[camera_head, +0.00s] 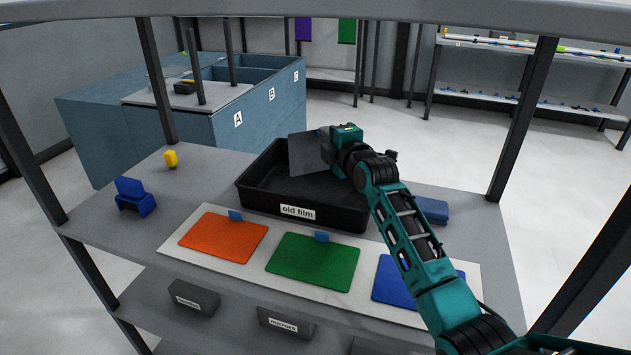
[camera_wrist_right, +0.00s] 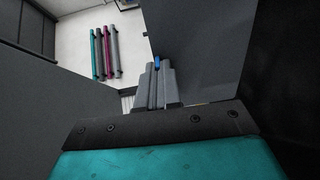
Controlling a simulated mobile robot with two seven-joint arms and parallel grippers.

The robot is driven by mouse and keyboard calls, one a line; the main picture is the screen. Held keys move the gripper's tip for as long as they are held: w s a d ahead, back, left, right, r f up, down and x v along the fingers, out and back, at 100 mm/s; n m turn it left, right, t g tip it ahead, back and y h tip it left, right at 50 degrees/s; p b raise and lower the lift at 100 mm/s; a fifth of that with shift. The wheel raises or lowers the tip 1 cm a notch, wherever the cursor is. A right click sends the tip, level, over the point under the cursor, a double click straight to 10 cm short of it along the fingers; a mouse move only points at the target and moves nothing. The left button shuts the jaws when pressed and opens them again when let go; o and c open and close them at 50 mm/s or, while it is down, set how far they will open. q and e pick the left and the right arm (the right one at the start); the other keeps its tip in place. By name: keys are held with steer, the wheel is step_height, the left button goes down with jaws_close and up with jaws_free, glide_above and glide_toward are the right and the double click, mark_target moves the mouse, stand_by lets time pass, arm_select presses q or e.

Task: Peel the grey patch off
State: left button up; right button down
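The grey patch (camera_head: 306,156) is off the white board and hangs over the black tray labelled "old film" (camera_head: 298,212). My right gripper (camera_head: 325,148) is at the patch's right edge. In the right wrist view its fingers (camera_wrist_right: 157,85) are close together, with a small blue tab (camera_wrist_right: 157,61) between their tips and the grey sheet (camera_wrist_right: 200,50) beside them. The patch appears held by this tab. The white board (camera_head: 258,266) carries an orange patch (camera_head: 223,238), a green patch (camera_head: 313,261) and a blue patch (camera_head: 393,284), partly hidden by my right arm. My left gripper is out of view.
A folded blue cloth-like item (camera_head: 432,210) lies right of the tray. Dark posts (camera_head: 521,120) rise at the table's corners. Blue-grey bins (camera_head: 262,120) stand behind.

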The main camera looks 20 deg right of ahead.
step_height(320, 180, down, 4)
steer(key=shift+r+b, duration=0.1)
steer(key=shift+b, duration=0.9)
steer(key=c, duration=1.3)
jaws_free()
steer(key=shift+o, duration=0.2)
steer(key=s+d+r, duration=0.1)
steer(key=s, duration=1.1)
steer(key=shift+s+d+p, duration=0.3)
steer(key=shift+s+p, duration=0.05)
steer(key=shift+s, duration=0.05)
